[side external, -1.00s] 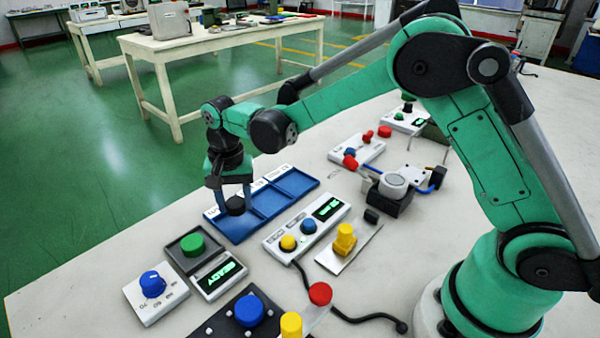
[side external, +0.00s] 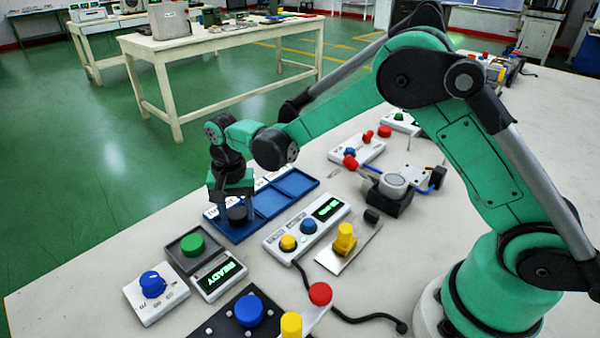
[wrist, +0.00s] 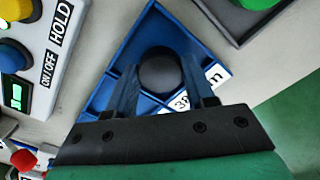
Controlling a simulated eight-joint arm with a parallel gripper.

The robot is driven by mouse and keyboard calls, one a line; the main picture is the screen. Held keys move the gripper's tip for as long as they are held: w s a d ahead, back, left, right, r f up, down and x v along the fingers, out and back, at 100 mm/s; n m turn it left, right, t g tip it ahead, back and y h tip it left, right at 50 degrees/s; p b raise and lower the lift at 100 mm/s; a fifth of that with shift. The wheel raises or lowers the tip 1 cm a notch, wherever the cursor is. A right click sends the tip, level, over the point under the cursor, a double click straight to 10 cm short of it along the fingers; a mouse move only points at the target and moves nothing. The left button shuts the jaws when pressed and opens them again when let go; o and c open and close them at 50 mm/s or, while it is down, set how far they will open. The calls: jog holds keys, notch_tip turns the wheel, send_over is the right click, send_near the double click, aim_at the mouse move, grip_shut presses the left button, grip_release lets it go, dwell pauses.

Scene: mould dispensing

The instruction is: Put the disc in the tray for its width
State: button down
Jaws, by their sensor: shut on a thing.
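The dark grey disc (side external: 237,214) is between the fingers of my gripper (side external: 233,209), which is shut on it. The blue tray (side external: 262,229) has several compartments in a row, with white labels along its far edge. The disc is at the left end compartment in the side view. I cannot tell whether it touches the floor there. In the wrist view the disc (wrist: 160,68) sits between both fingers, within the outline of the end compartment of the tray (wrist: 121,62). The label beside it is partly hidden by a finger.
A dark pad with a green knob (side external: 192,243) and a READY display (side external: 220,276) stand close in front of the tray. A white control box (side external: 305,227) with yellow and blue buttons lies to the right. The other tray compartments (side external: 296,182) look empty.

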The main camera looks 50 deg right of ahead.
jog(key=shift+f, duration=0.35)
jog(key=shift+c, duration=1.1)
grip_release()
jog(key=shift+r, duration=3.55)
jog(key=shift+s+d+r, duration=0.15)
jog(key=shift+d+r, duration=0.05)
jog(key=shift+r, duration=0.15)
jog(key=s+d+r+n+t, duration=0.2)
jog(key=s+d+n+t, duration=0.1)
jog(key=s, duration=0.4)
jog(key=s+d+r+n+t, duration=0.3)
jog(key=s+d+n+t, duration=0.1)
jog(key=s+n, duration=0.1)
jog(key=shift+s+r, duration=0.2)
jog(key=shift+s, duration=0.65)
